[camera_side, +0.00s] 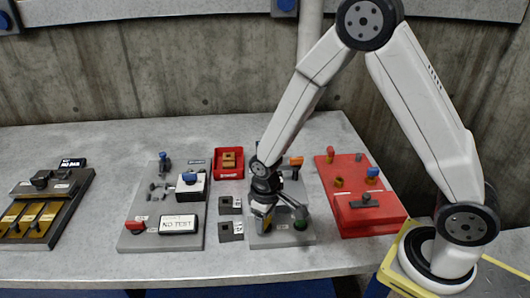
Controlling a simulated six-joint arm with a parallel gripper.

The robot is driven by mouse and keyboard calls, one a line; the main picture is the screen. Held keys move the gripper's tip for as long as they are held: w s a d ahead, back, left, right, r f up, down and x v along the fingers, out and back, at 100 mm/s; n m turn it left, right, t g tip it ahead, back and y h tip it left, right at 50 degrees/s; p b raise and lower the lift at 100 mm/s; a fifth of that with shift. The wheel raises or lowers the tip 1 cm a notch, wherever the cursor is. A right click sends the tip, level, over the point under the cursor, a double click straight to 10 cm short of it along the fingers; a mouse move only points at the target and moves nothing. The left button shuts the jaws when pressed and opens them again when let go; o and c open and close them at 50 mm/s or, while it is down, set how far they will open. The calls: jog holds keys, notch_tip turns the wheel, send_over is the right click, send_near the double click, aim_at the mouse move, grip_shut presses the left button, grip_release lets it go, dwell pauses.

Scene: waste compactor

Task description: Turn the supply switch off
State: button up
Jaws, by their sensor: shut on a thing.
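My gripper (280,217) is low over the middle grey panel (271,240), pointing down. Its jaws are closed on a small part at this panel, but the fingers hide that part and I cannot tell which it is. A green piece (300,225) shows beside the right finger, and an orange handle (296,161) stands behind the wrist. I cannot read any label that marks the supply switch.
A grey panel (140,205) at left carries a red knob (135,226), blue-topped parts and a "NO TEST" display (179,224). A red tray (229,150) and dark blocks (231,231) lie between panels. A red panel (385,217) stands right, a dark panel (75,193) far left.

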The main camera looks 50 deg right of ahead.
jog(key=m, duration=0.5)
jog(key=shift+m, duration=0.3)
jog(key=m, duration=0.5)
jog(key=shift+m, duration=0.3)
jog(key=o, duration=1.2)
jog(key=shift+o, duration=0.2)
jog(key=shift+r, duration=0.1)
jog(key=shift+r, duration=3.85)
jog(key=shift+s, duration=0.1)
